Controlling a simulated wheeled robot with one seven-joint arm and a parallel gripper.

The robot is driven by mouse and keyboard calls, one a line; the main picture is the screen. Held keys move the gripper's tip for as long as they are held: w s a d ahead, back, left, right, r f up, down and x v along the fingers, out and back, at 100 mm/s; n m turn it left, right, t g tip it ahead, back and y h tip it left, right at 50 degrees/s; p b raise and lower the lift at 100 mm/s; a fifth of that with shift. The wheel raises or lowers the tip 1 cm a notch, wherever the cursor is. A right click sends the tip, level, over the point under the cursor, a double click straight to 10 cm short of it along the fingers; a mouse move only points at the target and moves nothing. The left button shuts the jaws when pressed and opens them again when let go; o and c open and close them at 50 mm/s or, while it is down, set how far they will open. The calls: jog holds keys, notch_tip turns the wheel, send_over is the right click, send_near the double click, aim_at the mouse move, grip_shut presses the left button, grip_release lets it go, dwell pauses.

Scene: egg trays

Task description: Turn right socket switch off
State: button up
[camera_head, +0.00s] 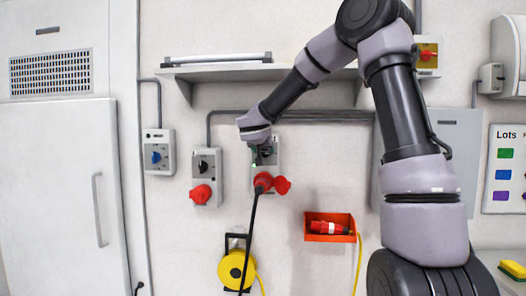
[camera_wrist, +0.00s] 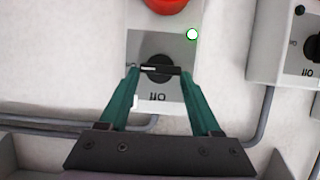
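The right socket box (camera_head: 273,186) is a grey wall unit with a red plug in its red socket (camera_head: 263,181) and a black cable hanging down. My gripper (camera_head: 264,150) is in front of its switch and hides much of it. In the wrist view, where the box appears upside down, my gripper's green fingers (camera_wrist: 160,72) are apart, one on each side of the black rotary switch (camera_wrist: 158,77). The switch's handle lies crosswise between the fingertips; whether they touch its ends is unclear. A small lamp (camera_wrist: 192,34) on the box glows white-green.
A similar socket box (camera_head: 206,165) is to the left, then a box with a blue knob (camera_head: 156,157). A shelf (camera_head: 225,70) is above. A yellow cable reel (camera_head: 232,269) and an orange bin (camera_head: 318,237) are below. A white cabinet (camera_head: 60,190) stands at the left.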

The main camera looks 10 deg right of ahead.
jog(key=shift+a, duration=0.1)
jog(key=shift+a+n+h, duration=0.25)
jog(key=shift+n+h, duration=0.45)
jog(key=shift+n, duration=0.4)
jog(key=n+h, duration=0.1)
jog(key=n, duration=0.1)
jog(key=n+h, duration=0.1)
jog(key=shift+w+a+f+n+g+h, duration=0.15)
jog(key=shift+a+f+n+g+h, duration=0.15)
jog(key=shift+a+n, duration=0.1)
jog(key=n+h, duration=0.2)
jog(key=n, duration=0.1)
jog(key=shift+a+f, duration=0.1)
jog(key=shift+f, duration=0.2)
jog(key=shift+f+n+t+h, duration=0.15)
jog(key=shift+n+t+h, duration=0.25)
jog(key=shift+n, duration=0.7)
jog(key=shift+f+n+t+h, duration=0.15)
jog(key=shift+n+t+h, duration=0.2)
jog(key=shift+n, duration=0.75)
jog(key=o, duration=1.4)
